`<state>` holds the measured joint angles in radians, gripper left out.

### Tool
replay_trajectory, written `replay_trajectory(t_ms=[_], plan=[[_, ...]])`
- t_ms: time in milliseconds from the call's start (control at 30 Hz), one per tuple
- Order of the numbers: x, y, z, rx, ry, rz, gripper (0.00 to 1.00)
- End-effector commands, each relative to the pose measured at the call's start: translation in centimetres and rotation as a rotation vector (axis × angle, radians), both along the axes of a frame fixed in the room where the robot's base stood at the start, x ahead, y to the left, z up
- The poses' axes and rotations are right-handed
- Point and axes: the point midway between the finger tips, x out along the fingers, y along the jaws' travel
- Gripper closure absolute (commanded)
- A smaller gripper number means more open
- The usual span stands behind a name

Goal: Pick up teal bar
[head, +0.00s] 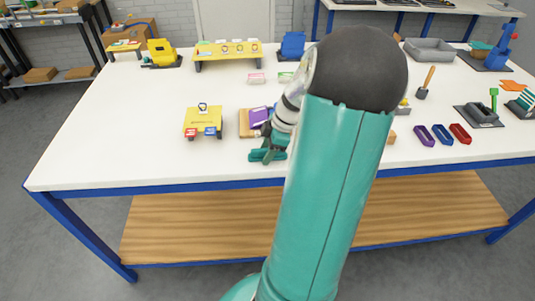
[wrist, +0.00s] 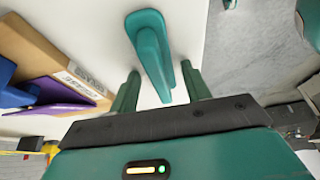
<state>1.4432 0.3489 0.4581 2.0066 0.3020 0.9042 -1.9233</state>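The teal bar (wrist: 152,45) shows at the top middle of the wrist view, over the white table top. It has a wide rounded end and a narrower part reaching down between my fingers. My gripper (wrist: 160,72) is open, one finger on each side of the bar's near part, with a visible gap on both sides. In the head view, my gripper (head: 270,146) is low near the table's front edge, partly behind my arm. The teal bar (head: 264,156) shows there only small, against similarly coloured fingers. Whether the bar touches the table is unclear.
A cardboard box (wrist: 60,62) and a purple item (wrist: 62,92) lie close left of my gripper. A yellow stand (head: 203,122) is farther left. Purple and red trays (head: 441,134) lie to the right. The white table's (head: 110,150) front left is clear.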

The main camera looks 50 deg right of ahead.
Motion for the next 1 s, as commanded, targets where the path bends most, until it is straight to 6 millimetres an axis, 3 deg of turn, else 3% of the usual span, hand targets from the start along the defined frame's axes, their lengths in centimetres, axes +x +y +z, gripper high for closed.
replay_trajectory(t_ms=[33,200,633,800,1000], plan=[[0.0,0.0,0.0,0.000,0.000,0.000,0.63],[0.0,0.0,0.0,0.000,0.000,0.000,0.93],[0.0,0.0,1.0,-0.001,0.000,0.000,0.94],[0.1,-0.1,3.6,-0.006,-0.001,0.001,0.94],[-2.0,2.3,7.1,-0.005,0.001,-0.002,0.94]])
